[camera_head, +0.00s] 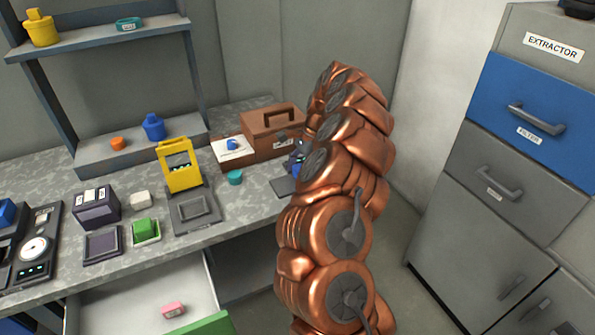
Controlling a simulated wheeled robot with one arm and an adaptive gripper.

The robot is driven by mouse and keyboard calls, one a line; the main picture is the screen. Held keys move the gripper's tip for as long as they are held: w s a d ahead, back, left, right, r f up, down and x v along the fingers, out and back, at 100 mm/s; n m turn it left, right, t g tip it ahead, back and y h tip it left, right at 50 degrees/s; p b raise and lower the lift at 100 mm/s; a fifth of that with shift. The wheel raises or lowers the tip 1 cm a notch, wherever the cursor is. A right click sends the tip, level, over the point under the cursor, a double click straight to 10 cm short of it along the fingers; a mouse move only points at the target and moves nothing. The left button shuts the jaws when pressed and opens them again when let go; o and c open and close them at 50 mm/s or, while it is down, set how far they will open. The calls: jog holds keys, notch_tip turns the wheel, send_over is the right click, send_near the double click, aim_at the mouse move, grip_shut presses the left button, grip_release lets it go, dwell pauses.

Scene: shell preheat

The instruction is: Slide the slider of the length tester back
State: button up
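My copper-coloured arm rises through the middle of the picture and bends over the right end of the bench. My gripper cannot be made out; the arm hides that area. A small dark device with a blue part (296,162) shows beside the arm at the bench's right end, on a dark plate. It is mostly covered by the arm, so I cannot tell if it is the length tester. No slider can be made out on it.
The grey bench (240,205) also carries a brown case (266,122), a yellow-framed device (183,177), a dark box (97,206) and a green block (145,229). An open drawer (140,296) juts out below, holding a pink item (173,309). A drawer cabinet (490,170) stands at right.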

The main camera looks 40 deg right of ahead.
jog(key=shift+o, duration=1.3)
jog(key=shift+d, duration=0.1)
jog(key=shift+r, duration=0.1)
jog(key=v, duration=1.1)
jog(key=shift+d+r, duration=0.15)
jog(key=shift+r, duration=0.2)
jog(key=shift+s, duration=0.1)
